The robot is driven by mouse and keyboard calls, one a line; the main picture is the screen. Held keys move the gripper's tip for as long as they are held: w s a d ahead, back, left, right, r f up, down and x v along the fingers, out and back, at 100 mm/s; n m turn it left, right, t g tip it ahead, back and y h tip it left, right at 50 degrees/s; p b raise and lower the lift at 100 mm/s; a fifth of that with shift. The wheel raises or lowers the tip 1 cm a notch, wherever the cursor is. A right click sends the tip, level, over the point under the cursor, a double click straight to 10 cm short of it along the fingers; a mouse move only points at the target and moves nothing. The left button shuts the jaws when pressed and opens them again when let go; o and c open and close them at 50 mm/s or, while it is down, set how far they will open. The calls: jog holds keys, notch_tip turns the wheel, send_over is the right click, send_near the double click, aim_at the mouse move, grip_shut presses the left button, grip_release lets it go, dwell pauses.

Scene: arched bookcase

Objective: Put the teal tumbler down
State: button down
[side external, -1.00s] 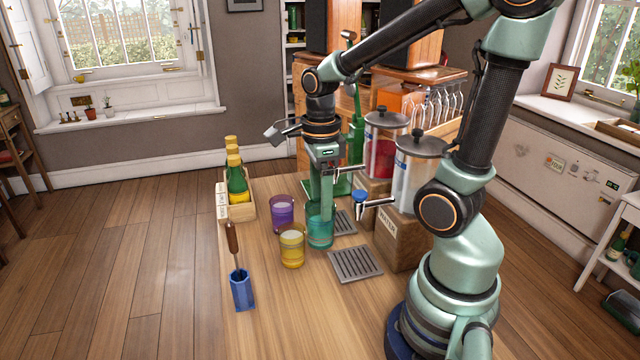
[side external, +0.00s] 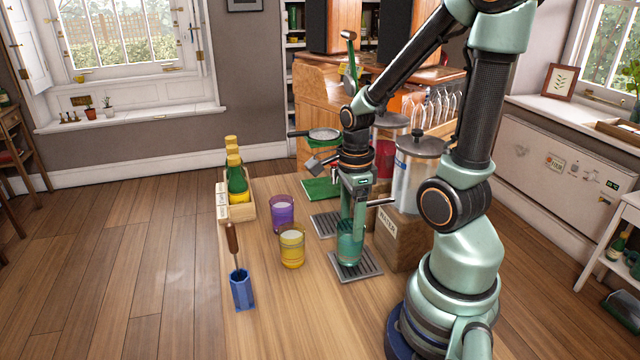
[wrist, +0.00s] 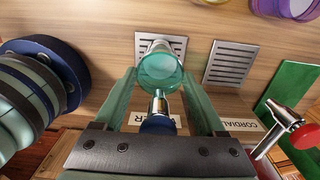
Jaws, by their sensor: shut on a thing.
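The teal tumbler (side external: 349,252) is upright at the near drip grate (side external: 368,271) in the side view; I cannot tell whether its base touches the grate. My gripper (side external: 350,228) points down and is shut on the tumbler, with its fingers on either side. In the wrist view the tumbler (wrist: 160,66) shows between the fingertips of my gripper (wrist: 160,76), over the grate (wrist: 176,43). The tap (wrist: 158,122) of the water dispenser is close to the tumbler, between my fingers.
The water dispenser (side external: 414,180) stands right of my gripper, with the cordial dispenser (side external: 385,150) behind. A second grate (side external: 328,223) is bare. A yellow tumbler (side external: 292,248) and purple tumbler (side external: 282,212) stand left. A blue holder (side external: 242,290) and bottle crate (side external: 240,211) are further left.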

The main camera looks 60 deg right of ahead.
jog(key=shift+s+d, duration=0.55)
jog(key=shift+f, duration=0.6)
jog(key=shift+f, duration=0.2)
grip_release()
